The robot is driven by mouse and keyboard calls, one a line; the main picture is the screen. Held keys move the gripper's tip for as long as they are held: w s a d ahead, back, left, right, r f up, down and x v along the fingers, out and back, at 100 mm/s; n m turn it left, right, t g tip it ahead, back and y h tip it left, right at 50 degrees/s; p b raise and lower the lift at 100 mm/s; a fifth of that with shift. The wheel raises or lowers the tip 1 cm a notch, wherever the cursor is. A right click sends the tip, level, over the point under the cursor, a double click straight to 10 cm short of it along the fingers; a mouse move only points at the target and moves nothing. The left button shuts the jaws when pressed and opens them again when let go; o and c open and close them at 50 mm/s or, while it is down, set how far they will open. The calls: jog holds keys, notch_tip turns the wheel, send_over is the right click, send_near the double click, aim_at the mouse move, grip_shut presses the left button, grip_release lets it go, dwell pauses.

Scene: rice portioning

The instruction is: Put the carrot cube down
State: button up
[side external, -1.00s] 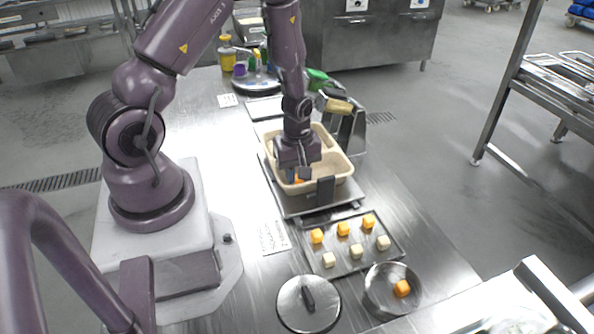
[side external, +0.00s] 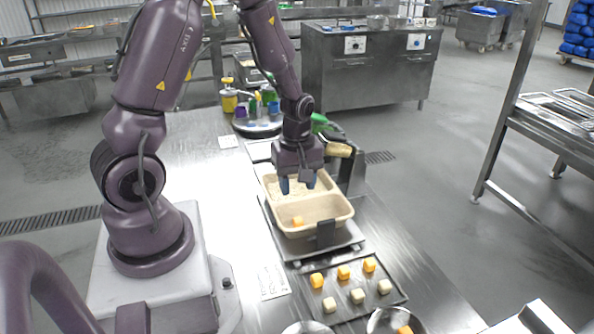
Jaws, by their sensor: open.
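An orange carrot cube (side external: 297,221) lies in the near compartment of the beige two-compartment tray (side external: 346,213), towards its left side. My gripper (side external: 298,187) is above the tray, over the area of its divider. Its two blue-tipped fingers are apart with nothing between them. The fingers do not touch the cube. The far compartment is partly hidden behind my gripper, and pale contents show in it.
The beige tray stands on a scale-like metal platform (side external: 290,249) with a dark block at its front. A metal tray (side external: 388,302) in front holds several orange and pale cubes. A bowl (side external: 377,322) with an orange cube is at the bottom edge. A turntable with bottles (side external: 258,127) stands behind.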

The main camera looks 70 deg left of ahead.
jog(key=s+d+r+m+t, duration=0.1)
jog(key=d+r+m+t, duration=0.1)
jog(key=d+r+m, duration=0.45)
jog(key=d+r+m+t, duration=0.1)
jog(key=r+m, duration=0.2)
jog(key=r, duration=0.7)
jog(key=s+d+r+m+t, duration=0.2)
jog(key=s+d+r+m, duration=0.3)
jog(key=s+r+m, duration=0.1)
jog(key=shift+s+d+r+m+t, duration=0.35)
jog(key=shift+s+m, duration=0.3)
jog(key=shift+m, duration=0.6)
